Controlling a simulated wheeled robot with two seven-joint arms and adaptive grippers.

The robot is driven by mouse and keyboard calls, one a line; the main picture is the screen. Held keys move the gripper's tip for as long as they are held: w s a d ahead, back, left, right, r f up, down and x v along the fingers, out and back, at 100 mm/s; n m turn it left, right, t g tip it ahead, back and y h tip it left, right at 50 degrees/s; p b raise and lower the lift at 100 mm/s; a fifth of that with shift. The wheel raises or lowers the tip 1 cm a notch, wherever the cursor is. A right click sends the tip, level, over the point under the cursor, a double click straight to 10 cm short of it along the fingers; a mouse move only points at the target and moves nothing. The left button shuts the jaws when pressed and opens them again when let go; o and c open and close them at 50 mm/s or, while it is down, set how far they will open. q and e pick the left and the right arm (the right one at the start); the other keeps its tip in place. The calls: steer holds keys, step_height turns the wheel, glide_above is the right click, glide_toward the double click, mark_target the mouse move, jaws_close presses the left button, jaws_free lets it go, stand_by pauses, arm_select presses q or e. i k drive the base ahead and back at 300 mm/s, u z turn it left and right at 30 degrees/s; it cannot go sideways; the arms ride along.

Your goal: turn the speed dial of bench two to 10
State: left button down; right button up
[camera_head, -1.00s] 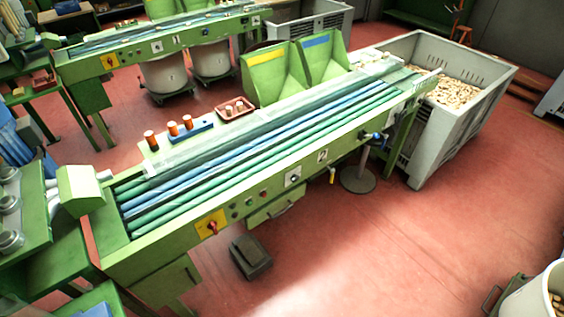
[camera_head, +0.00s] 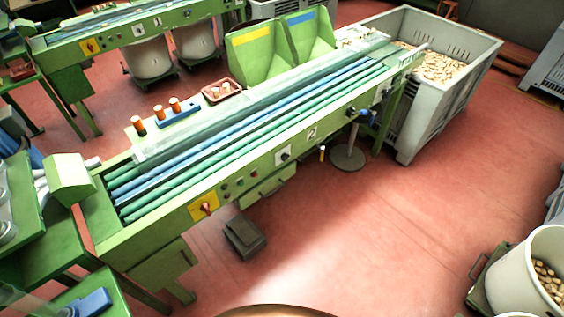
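Bench two (camera_head: 165,237) is the long green sorting bench in the middle of the head view, with blue and green rollers on top. A small plate with the number 2 (camera_head: 312,134) is on its front panel. The speed dial (camera_head: 283,156), a dark knob on a white square plate, is to the left of that number. Its scale and setting are too small to read. A red switch on a yellow plate (camera_head: 204,206) and small buttons (camera_head: 240,186) are farther left on the same panel. Neither of my grippers is in view.
A dark pedal box (camera_head: 244,237) lies on the floor before the bench. A round stand (camera_head: 347,157) is under its right end. A grey crate of corks (camera_head: 420,130) is behind right, a white bin (camera_head: 510,280) at lower right. The red floor (camera_head: 400,220) between is clear.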

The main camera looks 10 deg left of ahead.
mark_target(284, 156)
steer(key=z, duration=0.15)
steer(key=k, duration=0.35)
steer(key=u, duration=0.9)
steer(key=i, duration=1.3)
steer(key=z, duration=0.35)
